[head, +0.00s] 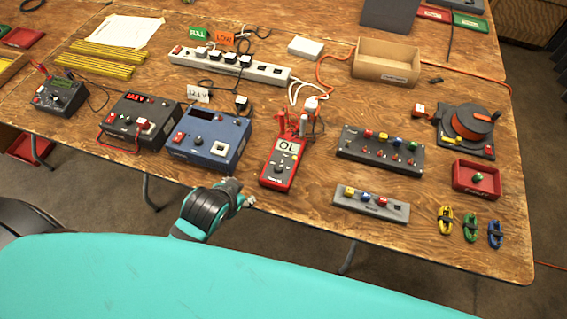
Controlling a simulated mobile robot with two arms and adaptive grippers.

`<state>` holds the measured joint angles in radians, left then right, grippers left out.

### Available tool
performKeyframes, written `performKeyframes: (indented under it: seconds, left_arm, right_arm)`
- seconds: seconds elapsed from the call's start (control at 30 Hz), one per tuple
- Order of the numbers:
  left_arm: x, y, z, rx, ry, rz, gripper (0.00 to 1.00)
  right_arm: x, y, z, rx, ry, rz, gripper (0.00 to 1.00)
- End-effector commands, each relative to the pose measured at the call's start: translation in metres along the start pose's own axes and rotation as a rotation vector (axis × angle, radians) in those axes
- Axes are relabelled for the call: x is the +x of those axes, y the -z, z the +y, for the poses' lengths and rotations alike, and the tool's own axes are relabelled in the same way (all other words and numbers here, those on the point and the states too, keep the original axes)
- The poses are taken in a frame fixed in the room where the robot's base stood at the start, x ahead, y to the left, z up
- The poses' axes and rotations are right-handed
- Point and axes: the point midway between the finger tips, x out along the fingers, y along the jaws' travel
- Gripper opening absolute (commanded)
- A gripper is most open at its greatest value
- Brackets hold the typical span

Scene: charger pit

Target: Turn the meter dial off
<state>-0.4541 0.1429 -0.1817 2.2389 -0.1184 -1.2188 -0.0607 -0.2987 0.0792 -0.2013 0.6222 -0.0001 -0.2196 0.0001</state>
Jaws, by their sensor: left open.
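The red meter (292,167) lies on the wooden table near its front edge, in the middle of the head view. Its screen (288,147) is lit and reads "OL". Its dial (279,169) is on the face below the screen; the dial's exact setting is too small to read. Red leads rise at the meter's far end. My left gripper (243,192) is open and empty, at the table's front edge, to the left of the meter's lower end and apart from it. My right gripper is not in view.
A blue charger box (232,150) stands left of the meter, with a black charger box (140,122) beyond it. A grey panel with knobs (371,203) and a larger one (380,150) lie to the right. A power strip (230,67) lies behind.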

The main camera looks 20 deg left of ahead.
Motion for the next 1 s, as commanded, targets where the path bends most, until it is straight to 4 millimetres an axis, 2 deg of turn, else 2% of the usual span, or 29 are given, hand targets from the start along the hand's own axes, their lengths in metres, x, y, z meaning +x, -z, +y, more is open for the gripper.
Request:
performKeyframes:
  seconds: [0.03, 0.17, 0.27, 0.37, 0.4, 0.47, 0.5, 0.53, 0.6, 0.67, 0.7, 0.77, 0.83, 0.87, 0.93, 1.0]
  left_arm:
    - [-0.001, 0.024, -0.007, 0.041, 0.033, 0.075, 0.48]
    - [-0.009, 0.089, -0.021, 0.167, 0.132, 0.283, 0.48]
    - [-0.026, 0.148, -0.029, 0.296, 0.229, 0.475, 0.48]
    - [-0.058, 0.214, -0.029, 0.463, 0.353, 0.707, 0.48]
    - [-0.078, 0.243, -0.025, 0.550, 0.415, 0.818, 0.48]
    - [-0.115, 0.285, -0.012, 0.701, 0.522, 1.003, 0.48]
    - [-0.142, 0.309, 0.002, 0.816, 0.601, 1.133, 0.48]
    - [-0.164, 0.324, 0.015, 0.907, 0.663, 1.232, 0.48]
    - [-0.210, 0.345, 0.052, 1.129, 0.807, 1.455, 0.48]
    - [-0.242, 0.349, 0.088, 1.332, 0.926, 1.637, 0.48]
    - [-0.258, 0.346, 0.113, 1.472, 1.004, 1.755, 0.48]
    - [-0.272, 0.332, 0.147, 1.695, 1.113, 1.920, 0.48]
    - [-0.272, 0.307, 0.181, 1.977, 1.219, 2.097, 0.48]
    - [-0.268, 0.294, 0.192, -1.937, -1.156, -1.996, 0.48]
    - [-0.246, 0.264, 0.206, -1.813, -0.975, -1.728, 0.48]
    - [-0.213, 0.236, 0.203, -1.692, -0.782, -1.472, 0.48]
  right_arm:
    - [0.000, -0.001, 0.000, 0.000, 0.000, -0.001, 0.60]
    - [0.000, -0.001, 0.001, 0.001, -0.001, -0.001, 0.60]
    - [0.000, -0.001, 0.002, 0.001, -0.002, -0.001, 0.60]
    - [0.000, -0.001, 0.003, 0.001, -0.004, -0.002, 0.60]
    - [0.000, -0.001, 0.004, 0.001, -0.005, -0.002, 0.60]
    - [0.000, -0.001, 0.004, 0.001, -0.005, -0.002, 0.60]
    - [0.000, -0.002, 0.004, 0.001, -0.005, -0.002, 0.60]
    - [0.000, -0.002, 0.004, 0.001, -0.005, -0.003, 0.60]
    - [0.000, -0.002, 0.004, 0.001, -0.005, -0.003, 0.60]
    - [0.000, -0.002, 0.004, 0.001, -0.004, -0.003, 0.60]
    - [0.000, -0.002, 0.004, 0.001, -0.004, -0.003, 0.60]
    - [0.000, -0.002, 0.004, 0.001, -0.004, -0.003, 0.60]
    - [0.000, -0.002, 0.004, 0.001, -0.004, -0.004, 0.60]
    - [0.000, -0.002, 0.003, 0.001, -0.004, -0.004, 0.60]
    - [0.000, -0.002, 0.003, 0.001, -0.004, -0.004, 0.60]
    - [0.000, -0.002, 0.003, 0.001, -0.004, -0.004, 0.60]
